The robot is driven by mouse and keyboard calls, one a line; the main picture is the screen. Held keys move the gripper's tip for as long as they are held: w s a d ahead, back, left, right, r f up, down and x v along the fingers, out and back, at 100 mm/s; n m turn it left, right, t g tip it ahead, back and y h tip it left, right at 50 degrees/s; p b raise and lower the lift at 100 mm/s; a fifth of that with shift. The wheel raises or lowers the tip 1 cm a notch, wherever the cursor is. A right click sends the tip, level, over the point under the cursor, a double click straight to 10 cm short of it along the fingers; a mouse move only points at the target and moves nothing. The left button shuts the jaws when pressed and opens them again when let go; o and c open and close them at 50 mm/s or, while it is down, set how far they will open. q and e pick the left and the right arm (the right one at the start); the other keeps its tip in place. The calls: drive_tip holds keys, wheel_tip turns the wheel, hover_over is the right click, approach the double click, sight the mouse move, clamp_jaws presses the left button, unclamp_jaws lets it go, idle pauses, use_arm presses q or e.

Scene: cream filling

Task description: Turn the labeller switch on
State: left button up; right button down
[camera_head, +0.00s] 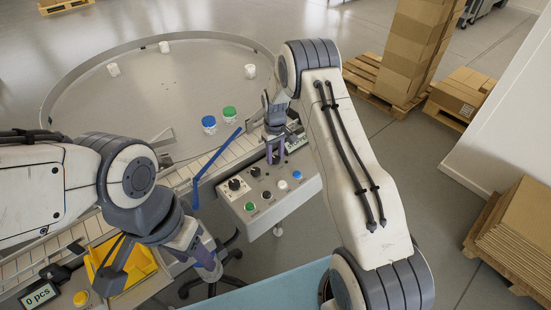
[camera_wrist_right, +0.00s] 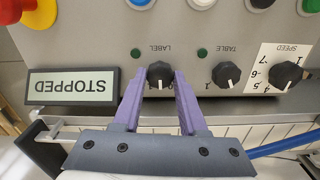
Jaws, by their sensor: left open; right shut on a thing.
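The control panel (camera_head: 272,185) is a grey box in the middle of the head view. In the right wrist view its labels are upside down, and the labeller switch (camera_wrist_right: 160,75), a black knob marked LABEL, sits between my right gripper's purple fingers. Its white pointer line faces down in that view, and the small lamp (camera_wrist_right: 136,53) by its label is dark green. My right gripper (camera_wrist_right: 160,78) is shut on the knob; in the head view it (camera_head: 275,155) hides the knob. My left gripper (camera_head: 208,266) is open and empty, well away from the panel.
The table knob (camera_wrist_right: 226,75) and speed knob (camera_wrist_right: 287,76) are beside the switch. A display (camera_wrist_right: 72,87) reads STOPPED. A red emergency button (camera_wrist_right: 14,8) is at the corner. A round table (camera_head: 150,90) with several jars stands behind. A yellow bin (camera_head: 140,264) is front left.

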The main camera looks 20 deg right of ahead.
sight(275, 158)
drive_tip(key=m+b, duration=0.1)
drive_tip(key=m, duration=0.2)
drive_tip(key=shift+f, duration=0.1)
drive_tip(key=shift+m+b, duration=0.6)
drive_tip(key=shift+m, duration=1.2)
drive_tip(key=shift+c, duration=2.3)
unclamp_jaws()
wheel_tip(275, 158, up, 11)
drive_tip(key=b, duration=0.2)
drive_tip(key=shift+f, duration=0.15)
